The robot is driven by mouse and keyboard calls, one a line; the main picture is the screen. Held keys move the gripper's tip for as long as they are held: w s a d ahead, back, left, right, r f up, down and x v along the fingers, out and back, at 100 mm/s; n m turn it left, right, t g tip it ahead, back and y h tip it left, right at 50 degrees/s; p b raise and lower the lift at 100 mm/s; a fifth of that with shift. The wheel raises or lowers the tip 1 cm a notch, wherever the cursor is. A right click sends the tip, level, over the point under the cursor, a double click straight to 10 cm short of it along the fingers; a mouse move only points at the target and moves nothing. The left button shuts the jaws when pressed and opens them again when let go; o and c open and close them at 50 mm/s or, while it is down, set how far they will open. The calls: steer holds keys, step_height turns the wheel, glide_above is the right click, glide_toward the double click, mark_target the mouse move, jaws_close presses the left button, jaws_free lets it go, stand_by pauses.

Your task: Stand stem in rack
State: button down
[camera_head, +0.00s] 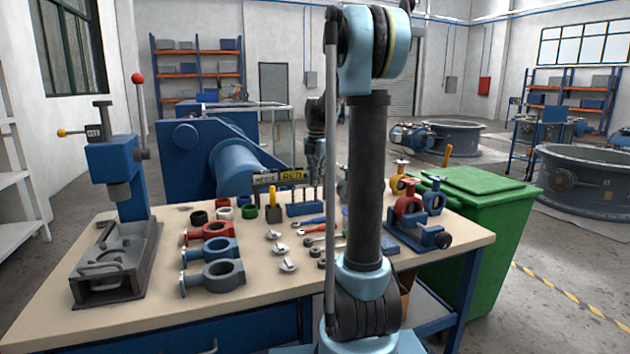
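A small blue rack (303,209) stands towards the back of the workbench, left of my arm's dark column. Thin grey upright stems (297,192) show at the rack. My gripper (317,172) points down above the rack's right part, partly beside my own arm. A thin upright piece shows below the gripper, but I cannot tell whether it is held or stands in the rack. The fingers are too small to read.
The wooden workbench (255,308) carries a blue press (118,170) at left, valve bodies (212,250), discs (288,265), tools (310,222) and a blue vise (425,235) at right. A green bin (480,190) stands right of the bench. The bench's front strip is clear.

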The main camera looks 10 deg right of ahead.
steer(key=shift+f, duration=1.2)
stand_by(0.4)
steer(key=c, duration=1.7)
jaws_free()
steer(key=shift+r, duration=0.15)
steer(key=shift+r, duration=3.4)
